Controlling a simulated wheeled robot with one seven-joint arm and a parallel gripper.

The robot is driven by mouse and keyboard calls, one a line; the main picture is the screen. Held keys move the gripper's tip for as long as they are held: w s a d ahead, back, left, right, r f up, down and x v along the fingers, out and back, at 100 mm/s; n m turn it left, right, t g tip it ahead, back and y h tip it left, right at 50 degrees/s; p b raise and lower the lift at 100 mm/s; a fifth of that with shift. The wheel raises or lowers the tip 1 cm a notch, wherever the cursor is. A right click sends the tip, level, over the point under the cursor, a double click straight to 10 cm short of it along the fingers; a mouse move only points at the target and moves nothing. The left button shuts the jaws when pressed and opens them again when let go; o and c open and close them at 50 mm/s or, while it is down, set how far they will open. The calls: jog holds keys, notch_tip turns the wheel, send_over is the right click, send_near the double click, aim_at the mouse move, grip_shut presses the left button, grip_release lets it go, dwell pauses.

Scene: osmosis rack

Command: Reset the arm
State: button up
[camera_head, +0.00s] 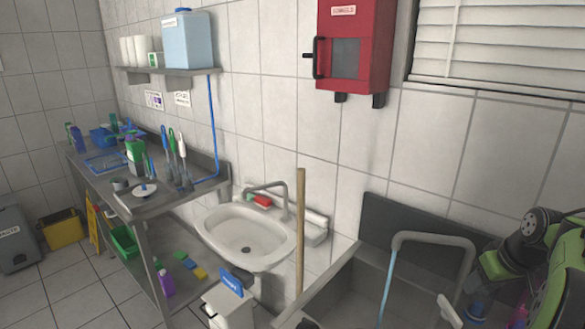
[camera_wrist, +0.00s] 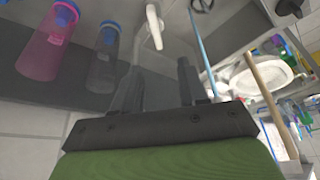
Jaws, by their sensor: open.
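In the wrist view my gripper (camera_wrist: 160,85) is open, with its two dark fingers apart and nothing between them. Beyond the fingers is a grey metal sink area. My green and black arm (camera_head: 540,265) is folded at the lower right edge of the head view; the gripper's fingers cannot be made out there.
A steel sink (camera_head: 345,290) with a bent grey faucet (camera_head: 435,240) lies beside my arm. A wooden pole (camera_head: 300,230) stands left of it, near a white washbasin (camera_head: 240,232). A cluttered steel table (camera_head: 165,200) is farther left. A red cabinet (camera_head: 352,45) hangs above.

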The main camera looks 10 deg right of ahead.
jog(key=s+a+r, duration=0.2)
jog(key=a+r, duration=0.1)
jog(key=a, duration=0.9)
jog(key=s+a+r, duration=0.1)
jog(key=a+r, duration=0.2)
jog(key=a, duration=0.9)
jog(key=s+a+f, duration=0.2)
jog(key=s+a, duration=0.2)
jog(key=s, duration=0.3)
jog(key=s+a+f+n+t, duration=0.1)
jog(key=s+a+f, duration=0.1)
jog(key=s+a, duration=0.3)
jog(key=shift+s+a, duration=0.15)
jog(key=shift+s, duration=0.75)
jog(key=shift+f, duration=0.1)
